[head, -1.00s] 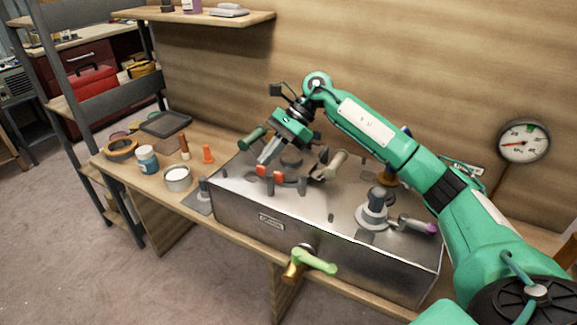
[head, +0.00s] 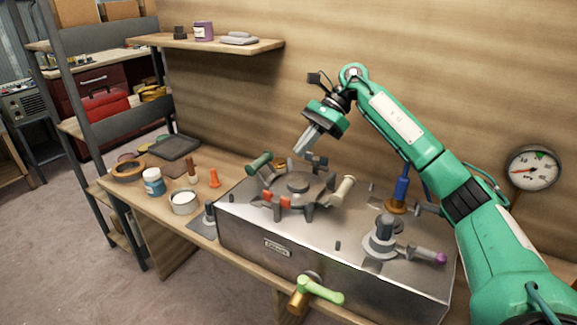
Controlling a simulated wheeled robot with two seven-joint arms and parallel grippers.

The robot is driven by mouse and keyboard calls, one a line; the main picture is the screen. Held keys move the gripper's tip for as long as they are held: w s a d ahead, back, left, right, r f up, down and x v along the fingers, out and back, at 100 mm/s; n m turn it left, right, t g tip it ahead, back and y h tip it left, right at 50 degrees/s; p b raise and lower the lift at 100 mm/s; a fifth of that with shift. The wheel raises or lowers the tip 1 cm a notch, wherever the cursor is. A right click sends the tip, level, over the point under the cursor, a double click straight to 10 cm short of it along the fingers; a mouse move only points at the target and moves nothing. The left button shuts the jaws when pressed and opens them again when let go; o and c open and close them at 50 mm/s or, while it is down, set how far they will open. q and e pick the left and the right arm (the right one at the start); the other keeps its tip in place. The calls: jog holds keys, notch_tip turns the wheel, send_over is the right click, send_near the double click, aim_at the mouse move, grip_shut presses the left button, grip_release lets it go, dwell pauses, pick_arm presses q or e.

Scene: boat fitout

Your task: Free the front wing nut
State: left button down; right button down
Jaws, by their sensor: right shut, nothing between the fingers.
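A round grey lid (head: 298,184) with radiating lugs sits on top of the metal box (head: 250,230). An orange-red two-winged nut (head: 276,199) is at its front left edge, on the side toward me. A green handle (head: 260,162) stands at the lid's left and a beige handle (head: 344,188) at its right. A small dark fitting (head: 317,160) is at its back. My right gripper (head: 302,147) is shut and empty, above the back of the lid and apart from the red nut. My left gripper is not in view.
A grey fitting with a purple-tipped lever (head: 384,240) and a blue-handled brass valve (head: 399,195) stand on the right. A light-green handle (head: 320,290) juts from the box front. Jars, a tin (head: 184,202) and an orange cone (head: 214,178) occupy the left bench.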

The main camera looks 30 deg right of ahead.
jog(key=shift+v, duration=1.65)
